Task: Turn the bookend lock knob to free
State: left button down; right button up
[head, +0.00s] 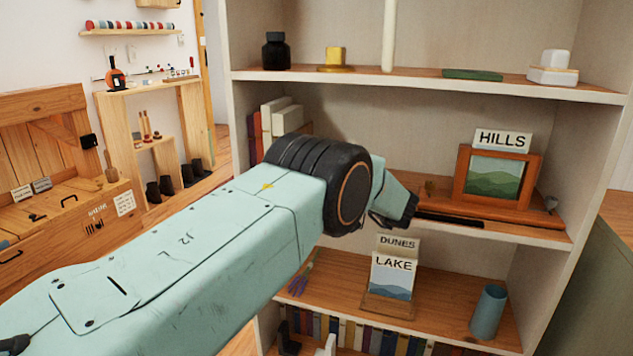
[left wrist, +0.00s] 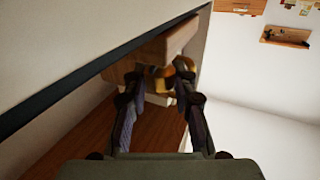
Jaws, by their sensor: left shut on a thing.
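In the left wrist view, the brass-coloured lock knob (left wrist: 160,80) sits in front of a pale wooden block (left wrist: 172,42), which looks like the bookend. My left gripper (left wrist: 159,77) has its two dark fingers on either side of the knob, shut on it. The knob's marking or lock position cannot be read. In the head view, my left gripper (head: 408,208) is at the middle shelf, left of the framed hills picture (head: 493,177). My own arm hides the knob and most of the bookend there. My right gripper is in neither view.
The shelf unit (head: 420,88) holds a HILLS card (head: 503,139), books (head: 278,120) on the middle shelf behind my arm, and DUNES and LAKE cards (head: 392,272) below. A blue cup (head: 488,311) stands lower right. A dark strip (head: 450,221) lies along the shelf beside my gripper.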

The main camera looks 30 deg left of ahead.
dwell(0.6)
pick_arm(q)
jog(key=c, duration=1.1)
grip_release()
jog(key=shift+o, duration=0.2)
jog(key=s+d, duration=0.2)
jog(key=d, duration=1)
jog(key=shift+a, duration=0.1)
